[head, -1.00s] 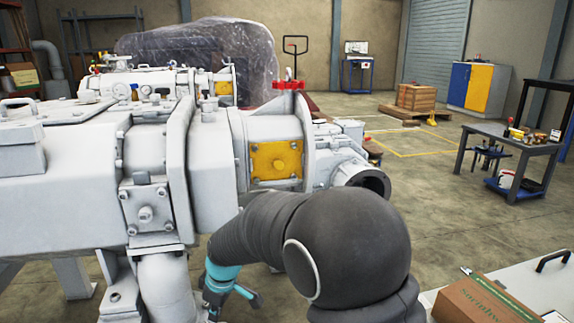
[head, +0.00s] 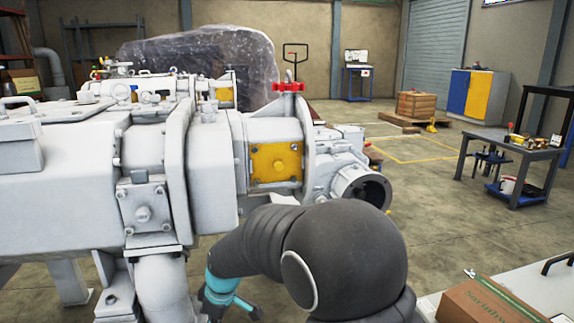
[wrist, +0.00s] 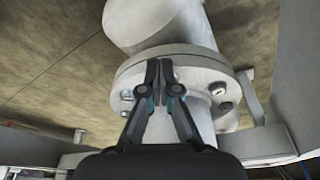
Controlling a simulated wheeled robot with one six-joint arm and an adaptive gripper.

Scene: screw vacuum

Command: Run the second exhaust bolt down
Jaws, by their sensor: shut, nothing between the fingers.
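In the wrist view, a pale grey pipe flange (wrist: 185,62) joins a wide pipe to a narrower one. I cannot tell whether the tips touch the flange. In the head view, the white vacuum pump (head: 70,195) fills the left, with a pipe (head: 167,288) going down from it.
A grey bench top (head: 450,275) with a cardboard box (head: 495,312) is at the lower right. A dark work table (head: 510,150) stands farther right. Open floor (head: 430,215) lies between the pump and that table. Pump parts flank the flange in the wrist view.

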